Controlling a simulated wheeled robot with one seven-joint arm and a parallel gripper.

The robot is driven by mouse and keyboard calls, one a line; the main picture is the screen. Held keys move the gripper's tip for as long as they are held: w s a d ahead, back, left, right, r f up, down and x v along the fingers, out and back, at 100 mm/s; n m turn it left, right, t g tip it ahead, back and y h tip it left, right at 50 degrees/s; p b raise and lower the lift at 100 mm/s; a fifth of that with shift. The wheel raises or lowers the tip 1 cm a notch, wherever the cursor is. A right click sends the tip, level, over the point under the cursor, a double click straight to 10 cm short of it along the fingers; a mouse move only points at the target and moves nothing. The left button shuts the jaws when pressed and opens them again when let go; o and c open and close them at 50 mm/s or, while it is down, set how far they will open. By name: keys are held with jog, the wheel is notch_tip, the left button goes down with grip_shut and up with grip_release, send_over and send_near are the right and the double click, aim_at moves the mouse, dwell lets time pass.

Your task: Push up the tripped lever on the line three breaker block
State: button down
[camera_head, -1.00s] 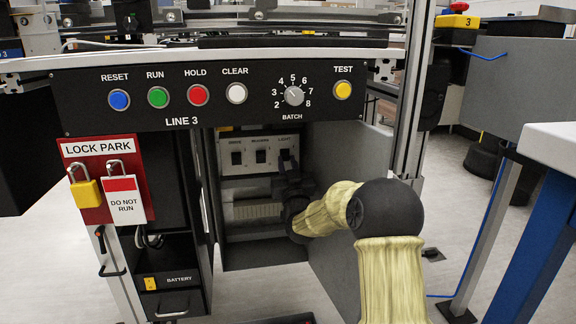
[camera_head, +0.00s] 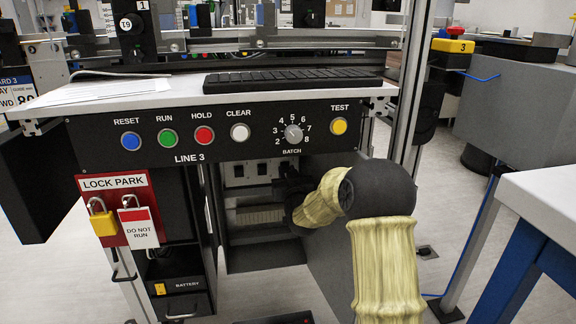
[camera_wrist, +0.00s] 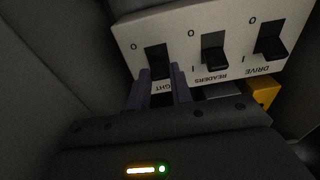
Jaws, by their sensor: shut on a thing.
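The white line three breaker block (camera_head: 246,184) sits in the open bay under the LINE 3 panel; the panel's lower edge cuts off its top. It also shows upside down in the wrist view (camera_wrist: 187,30), with levers marked LIGHT (camera_wrist: 159,67), READERS (camera_wrist: 215,59) and DRIVE (camera_wrist: 272,49). My gripper (camera_wrist: 163,84) is shut on the LIGHT lever, one finger on each side. Its fingers partly hide the lever and label, so the lever's exact position is unclear. The READERS and DRIVE levers stand toward their I marks. In the head view my gripper (camera_head: 284,178) covers the block's right end.
The grey bay side wall (camera_head: 330,225) is close to my arm on the right. A LOCK PARK board (camera_head: 113,181) with a yellow padlock (camera_head: 103,223) and DO NOT RUN tag (camera_head: 139,232) hangs left. A keyboard (camera_head: 292,81) lies on the desk above. A white-topped table (camera_head: 540,200) stands right.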

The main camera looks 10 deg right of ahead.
jog(key=shift+r+g+p, duration=0.7)
jog(key=shift+g+p, duration=0.1)
jog(key=shift+p, duration=1.45)
jog(key=shift+w+f+p, duration=0.1)
jog(key=shift+p, duration=0.3)
jog(key=shift+f, duration=0.15)
jog(key=c, duration=1.2)
grip_release()
jog(key=shift+c, duration=0.2)
jog(key=s+r+p, duration=0.1)
jog(key=s+p, duration=0.3)
jog(key=s, duration=1.3)
jog(key=shift+s+r+p, duration=0.2)
jog(key=shift+r+p, duration=0.2)
